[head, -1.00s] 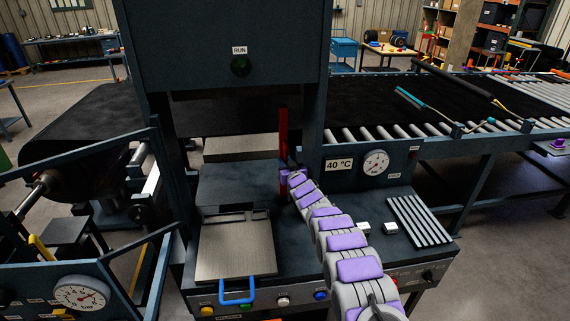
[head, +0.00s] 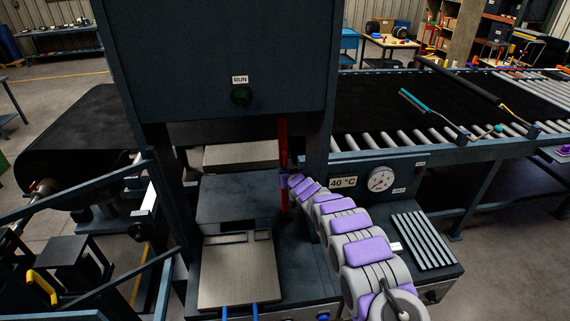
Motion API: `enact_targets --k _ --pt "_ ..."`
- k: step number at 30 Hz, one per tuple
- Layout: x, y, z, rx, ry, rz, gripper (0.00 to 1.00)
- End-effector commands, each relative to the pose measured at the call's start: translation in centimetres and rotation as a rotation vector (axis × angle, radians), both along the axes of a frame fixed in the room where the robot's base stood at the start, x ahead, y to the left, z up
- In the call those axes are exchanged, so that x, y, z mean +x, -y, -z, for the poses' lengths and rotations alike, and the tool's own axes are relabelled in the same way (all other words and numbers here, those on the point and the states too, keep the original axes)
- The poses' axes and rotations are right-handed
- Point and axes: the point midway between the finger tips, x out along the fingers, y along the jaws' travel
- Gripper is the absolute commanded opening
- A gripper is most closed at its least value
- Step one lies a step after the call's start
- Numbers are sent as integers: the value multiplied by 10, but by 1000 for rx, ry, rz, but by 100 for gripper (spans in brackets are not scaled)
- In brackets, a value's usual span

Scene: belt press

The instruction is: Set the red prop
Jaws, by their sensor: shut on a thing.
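The red prop (head: 283,144) is a thin red bar standing upright at the right side of the press opening. Its top reaches the underside of the dark upper press housing (head: 225,60), though I cannot tell whether they touch. My gripper (head: 284,182) is shut on the prop at about mid-height, coming from the lower right. The lower end of the prop is near the dark press bed (head: 238,198); the exact contact there is too small to tell. A pale metal plate (head: 240,277) lies at the front of the bed.
A ribbed grey plate (head: 422,240) lies on the right console. A roller conveyor (head: 440,130) runs behind to the right. A dark belt roll (head: 85,140) stands left.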

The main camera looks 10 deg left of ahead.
Motion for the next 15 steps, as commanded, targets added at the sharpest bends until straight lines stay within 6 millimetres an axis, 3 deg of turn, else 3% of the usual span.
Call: enact_targets --k 13,14,15 --pt "2 1 0 -2 -11 3 0" --pt "2 1 0 -3 -11 4 24" --pt "2 1 0 -2 -11 3 28"
